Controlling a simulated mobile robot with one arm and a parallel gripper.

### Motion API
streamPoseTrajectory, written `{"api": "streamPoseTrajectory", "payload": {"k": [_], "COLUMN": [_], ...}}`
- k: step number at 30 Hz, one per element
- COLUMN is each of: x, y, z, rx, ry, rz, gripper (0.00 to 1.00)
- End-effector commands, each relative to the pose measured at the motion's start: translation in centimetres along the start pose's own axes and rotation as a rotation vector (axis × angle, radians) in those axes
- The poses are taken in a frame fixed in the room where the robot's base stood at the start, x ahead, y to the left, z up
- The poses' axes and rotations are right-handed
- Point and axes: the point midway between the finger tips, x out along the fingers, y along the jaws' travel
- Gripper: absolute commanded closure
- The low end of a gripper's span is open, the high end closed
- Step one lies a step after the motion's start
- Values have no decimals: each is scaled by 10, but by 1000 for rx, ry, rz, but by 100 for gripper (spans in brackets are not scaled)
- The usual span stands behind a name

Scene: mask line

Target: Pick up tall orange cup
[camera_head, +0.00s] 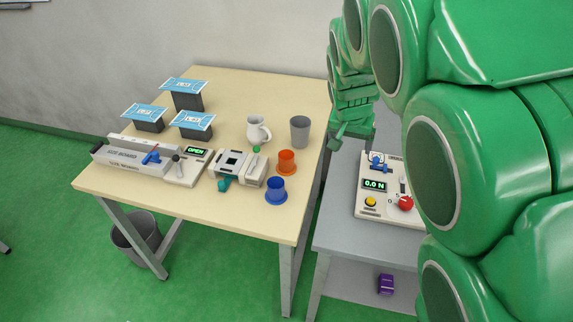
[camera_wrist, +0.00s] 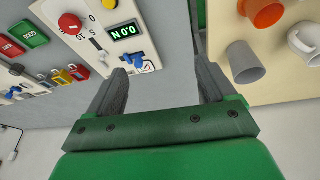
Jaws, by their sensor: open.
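The orange cup (camera_head: 287,160) stands on the wooden table near its right edge, with a wider rim at its base. It also shows, cut off, at the top of the wrist view (camera_wrist: 264,12). My gripper (camera_head: 351,136) is to the right of the cup and apart from it, by the gap between the wooden table and the grey table. In the wrist view my gripper (camera_wrist: 160,68) is open, with nothing between its fingers. Part of it is hidden behind my arm in the head view.
A blue cup (camera_head: 276,190) stands in front of the orange cup. A grey cup (camera_head: 300,131) and white mug (camera_head: 257,131) stand behind it. A white device (camera_head: 238,167) is left of it. The grey table (camera_head: 338,232) holds a control box (camera_head: 388,212).

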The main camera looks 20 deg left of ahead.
Motion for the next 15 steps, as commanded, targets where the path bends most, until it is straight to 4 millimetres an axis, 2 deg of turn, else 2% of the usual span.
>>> {"api": "streamPoseTrajectory", "payload": {"k": [1, 8, 12, 15], "x": [9, 47, 68, 80], "y": [-17, -91, -136, -162], "z": [-2, -6, -2, 3], "rx": [-13, -49, -71, -84], "ry": [5, 35, 52, 58], "rz": [-4, -35, -59, -74], "gripper": [16, 16, 16, 16]}}
